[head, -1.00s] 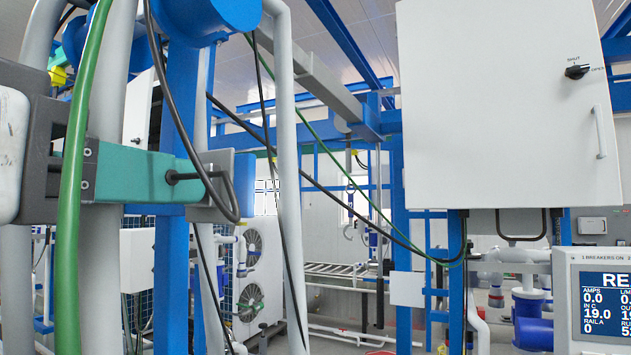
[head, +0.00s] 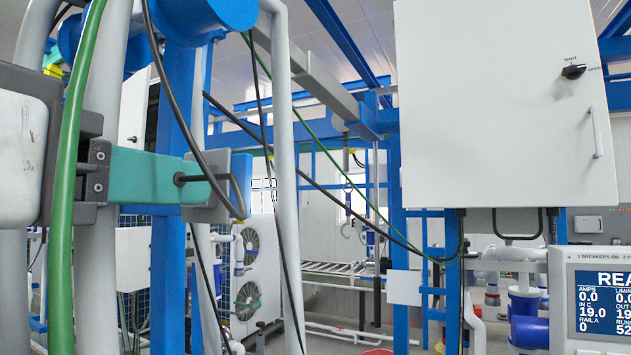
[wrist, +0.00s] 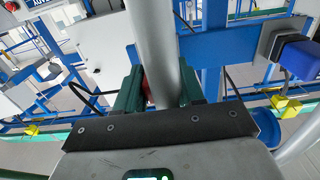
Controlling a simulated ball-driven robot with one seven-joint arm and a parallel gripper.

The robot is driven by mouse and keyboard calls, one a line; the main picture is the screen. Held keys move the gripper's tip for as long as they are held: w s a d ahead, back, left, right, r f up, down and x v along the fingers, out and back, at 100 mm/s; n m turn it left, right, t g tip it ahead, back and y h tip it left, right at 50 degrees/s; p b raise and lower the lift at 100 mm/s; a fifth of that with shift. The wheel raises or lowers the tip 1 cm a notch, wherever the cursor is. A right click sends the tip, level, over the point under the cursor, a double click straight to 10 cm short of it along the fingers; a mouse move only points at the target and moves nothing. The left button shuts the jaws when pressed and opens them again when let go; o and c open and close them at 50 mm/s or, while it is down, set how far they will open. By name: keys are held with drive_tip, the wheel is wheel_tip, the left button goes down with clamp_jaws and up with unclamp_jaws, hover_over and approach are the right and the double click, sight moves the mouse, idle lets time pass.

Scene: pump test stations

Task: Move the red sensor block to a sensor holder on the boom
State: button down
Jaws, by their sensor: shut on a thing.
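My gripper (head: 205,184), with teal fingers and a dark mount, reaches in from the left of the head view. In the wrist view, my gripper (wrist: 160,82) has a teal finger on each side of a grey pipe. A small patch of the red sensor block (wrist: 147,89) shows between the fingers; the pipe and left finger hide most of it. It cannot be made out in the head view. A blue boom (wrist: 225,44) crosses beyond the fingers in the wrist view. A grey holder with a blue block (wrist: 296,54) sits at its right.
A green hose (head: 72,180), black cables and thick pale pipes (head: 285,150) hang close around my gripper. A white cabinet (head: 500,100) fills the upper right, with a display panel (head: 600,300) below it. Yellow fittings (wrist: 285,105) show in the wrist view.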

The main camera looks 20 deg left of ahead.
drive_tip(key=c, duration=0.6)
unclamp_jaws()
drive_tip(key=s+b, duration=0.1)
drive_tip(key=s, duration=0.2)
drive_tip(key=s+b, duration=0.1)
drive_tip(key=s, duration=0.3)
drive_tip(key=s+b, duration=0.1)
drive_tip(key=s, duration=0.2)
drive_tip(key=shift+s+a, duration=0.35)
drive_tip(key=shift+a, duration=0.05)
